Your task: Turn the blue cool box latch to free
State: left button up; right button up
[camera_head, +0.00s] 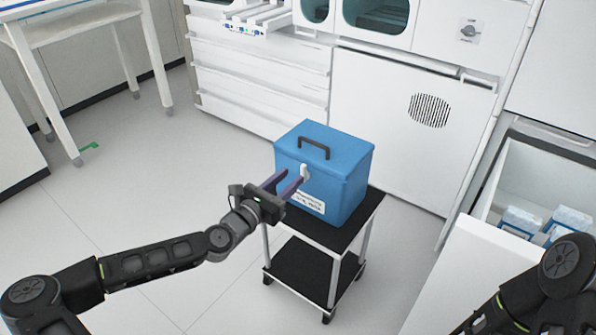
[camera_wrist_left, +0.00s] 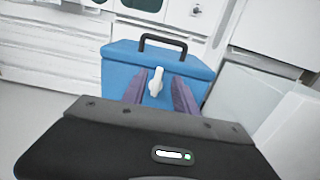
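The blue cool box (camera_head: 346,170) stands on a small black-topped cart, its lid shut and a black handle on top. Its white latch (camera_head: 304,171) is on the front face near the lid edge. In the left wrist view the latch (camera_wrist_left: 156,82) stands roughly upright, tilted a little. My left gripper (camera_head: 288,181) is in front of the box with its purple fingers open. In the left wrist view the fingers (camera_wrist_left: 159,95) lie either side of the latch, with gaps between. I cannot tell whether they touch it. My right gripper is out of view; only part of that arm shows.
The cart (camera_head: 318,232) has a lower black shelf and wheels. White cabinets and drawers (camera_head: 258,75) stand behind. An open white container (camera_head: 540,185) with blue-and-white packs is at the right. The floor (camera_head: 180,190) left of the cart is clear.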

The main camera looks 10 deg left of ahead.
aim_at(302, 168)
pick_arm(q)
jog(key=shift+x, duration=2.25)
jog(key=shift+c, duration=0.4)
grip_shut()
